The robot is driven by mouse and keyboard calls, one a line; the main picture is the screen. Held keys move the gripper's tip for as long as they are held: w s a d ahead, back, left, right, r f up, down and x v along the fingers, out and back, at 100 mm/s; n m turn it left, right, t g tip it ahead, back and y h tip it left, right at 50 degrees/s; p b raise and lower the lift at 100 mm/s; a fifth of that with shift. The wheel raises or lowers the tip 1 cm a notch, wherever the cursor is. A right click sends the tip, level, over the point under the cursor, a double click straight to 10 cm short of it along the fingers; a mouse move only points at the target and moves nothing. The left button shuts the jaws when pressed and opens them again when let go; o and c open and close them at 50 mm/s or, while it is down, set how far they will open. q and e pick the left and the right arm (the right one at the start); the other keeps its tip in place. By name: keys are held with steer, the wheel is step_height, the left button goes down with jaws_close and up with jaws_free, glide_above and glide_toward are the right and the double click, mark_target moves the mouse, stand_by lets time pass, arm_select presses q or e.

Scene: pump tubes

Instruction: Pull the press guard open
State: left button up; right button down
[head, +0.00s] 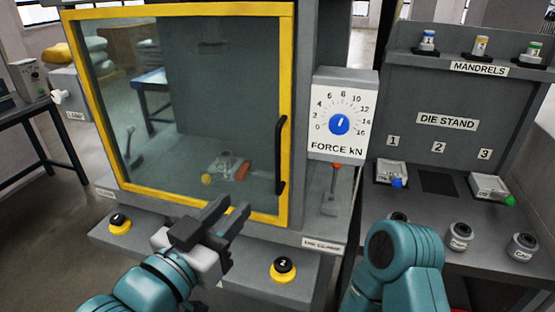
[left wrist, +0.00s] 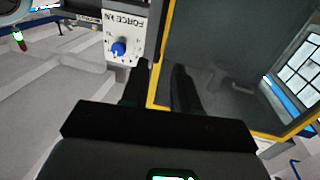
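The press guard (head: 180,12) is a clear panel in a yellow frame, closed across the front of the grey press. Its black vertical handle (head: 281,156) is on the right side of the frame. My left gripper (head: 231,207) is in front of the guard's lower part, left of and below the handle, apart from it. Its two dark fingers are spread with nothing between them. In the left wrist view the fingers (left wrist: 160,85) point toward the guard's yellow edge (left wrist: 158,103); I cannot make out the handle there. My right arm shows at lower right, but its gripper is not visible.
A force dial (head: 339,125) with a blue knob and a red-tipped lever (head: 333,185) are right of the guard. A die stand (head: 440,182) with dies and jars is at right.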

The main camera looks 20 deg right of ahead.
mark_target(277, 162)
arm_select(q)
steer(key=p+x, duration=0.3)
steer(key=x, duration=1.3)
steer(key=shift+f+p, duration=0.15)
steer(key=shift+p, duration=0.2)
steer(key=shift+w+d+f, duration=0.1)
steer(key=shift+w+d, duration=0.1)
steer(key=shift+w, duration=0.1)
steer(key=shift+s, duration=0.1)
jaws_close()
